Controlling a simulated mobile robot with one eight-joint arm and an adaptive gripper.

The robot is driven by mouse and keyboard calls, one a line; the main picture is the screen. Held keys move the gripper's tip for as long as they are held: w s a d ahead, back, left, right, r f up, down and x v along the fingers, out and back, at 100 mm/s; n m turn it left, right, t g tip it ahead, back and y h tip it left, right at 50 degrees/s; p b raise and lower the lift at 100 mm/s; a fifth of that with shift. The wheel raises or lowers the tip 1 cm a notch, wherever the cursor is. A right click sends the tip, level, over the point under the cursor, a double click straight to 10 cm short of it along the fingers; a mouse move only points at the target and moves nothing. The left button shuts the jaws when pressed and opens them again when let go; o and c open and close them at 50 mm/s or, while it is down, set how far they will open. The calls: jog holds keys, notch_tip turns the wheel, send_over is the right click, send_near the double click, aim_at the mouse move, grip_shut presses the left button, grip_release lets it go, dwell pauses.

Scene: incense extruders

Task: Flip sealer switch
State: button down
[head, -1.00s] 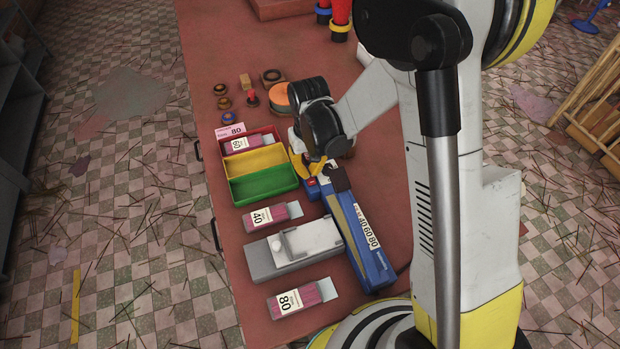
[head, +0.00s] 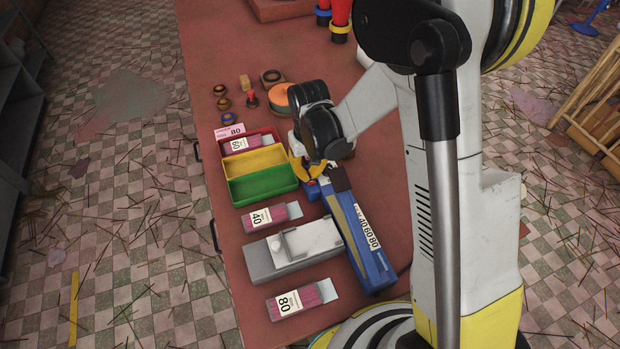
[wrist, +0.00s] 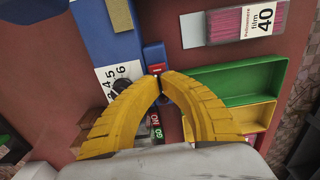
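The blue sealer (head: 372,262) lies lengthwise on the red table, with a white number label along its top. In the wrist view its blue body (wrist: 98,32) is at the upper left. A small red switch (wrist: 157,69) on a blue block is just beyond my fingertips. My gripper (wrist: 158,80) has its yellow fingers brought together, with their tips almost meeting beside the switch; no object shows between them. I cannot tell whether the tips touch the switch. In the head view my gripper (head: 309,178) hangs over the sealer's far end and hides the switch.
A tray with green (head: 262,186), yellow and red compartments stands close left of my gripper. Incense packs marked 40 (head: 272,216) and 80 (head: 302,298) flank a grey-white device (head: 292,250). Spools and small pieces lie farther back. A dial plate (wrist: 112,78) is beside my left finger.

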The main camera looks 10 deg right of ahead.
notch_tip(320, 180, up, 2)
jog(key=shift+w+r+p, duration=0.1)
jog(key=shift+w+p, duration=0.05)
jog(key=shift+p, duration=0.5)
jog(key=shift+r+p, duration=1.4)
jog(key=shift+r, duration=0.9)
jog(key=shift+a+f, duration=0.1)
